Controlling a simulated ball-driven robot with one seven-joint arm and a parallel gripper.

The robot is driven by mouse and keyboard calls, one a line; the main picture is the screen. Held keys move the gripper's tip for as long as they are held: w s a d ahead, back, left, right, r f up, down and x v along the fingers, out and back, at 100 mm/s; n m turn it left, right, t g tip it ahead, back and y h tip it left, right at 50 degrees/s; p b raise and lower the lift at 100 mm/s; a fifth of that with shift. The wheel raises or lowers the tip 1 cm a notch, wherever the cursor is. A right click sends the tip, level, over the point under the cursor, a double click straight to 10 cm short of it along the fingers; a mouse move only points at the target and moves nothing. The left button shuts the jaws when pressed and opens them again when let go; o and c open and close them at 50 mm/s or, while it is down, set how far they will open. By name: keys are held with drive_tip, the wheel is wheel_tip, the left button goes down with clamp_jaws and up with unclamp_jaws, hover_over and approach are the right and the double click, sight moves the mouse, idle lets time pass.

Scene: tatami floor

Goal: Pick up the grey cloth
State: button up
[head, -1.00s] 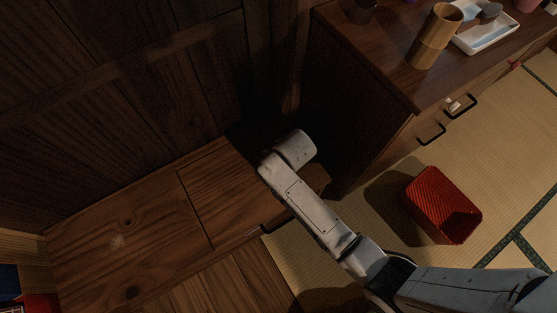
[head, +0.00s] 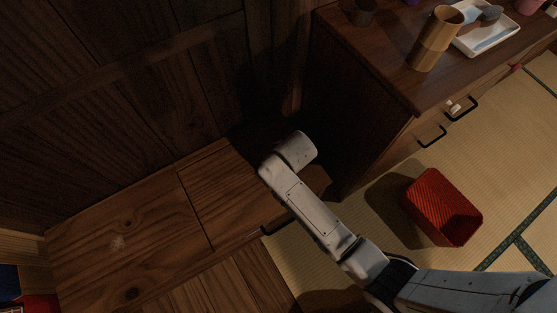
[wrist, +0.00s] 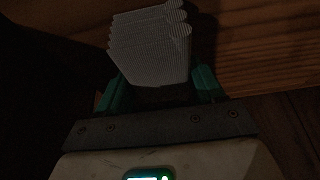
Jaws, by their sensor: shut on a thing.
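The grey cloth (wrist: 150,45) shows in the wrist view as a folded, ribbed bundle with rounded folds along its top right. My gripper (wrist: 160,90) has its teal fingers on either side of the cloth's lower end and is shut on it. Dark wood lies behind the cloth; I cannot tell whether the cloth touches it. In the head view my arm reaches down into the dark gap between the low wooden bench and the cabinet. The gripper's fingers and the cloth are hidden there.
A wooden cabinet (head: 380,130) stands right of my arm, with a wooden cup (head: 436,40) and a white tray (head: 488,38) on top. A low wooden bench (head: 120,235) is at left. A red basket (head: 440,207) stands on the tatami floor (head: 400,235).

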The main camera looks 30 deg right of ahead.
drive_tip(key=shift+r, duration=0.2)
drive_tip(key=r+p, duration=0.1)
drive_tip(key=r, duration=0.3)
drive_tip(key=shift+s+r+p, duration=0.1)
drive_tip(key=shift+s+p, duration=0.1)
drive_tip(key=shift+p, duration=0.2)
drive_tip(key=s+r+p, duration=0.1)
drive_tip(key=s+r, duration=0.1)
drive_tip(key=r, duration=0.1)
drive_tip(key=s+r+p, duration=0.2)
drive_tip(key=s+r, duration=0.1)
drive_tip(key=s+r+p, duration=0.1)
drive_tip(key=s+r, duration=0.2)
drive_tip(key=s, duration=0.5)
drive_tip(key=shift+s+p, duration=0.3)
drive_tip(key=shift+p, duration=0.1)
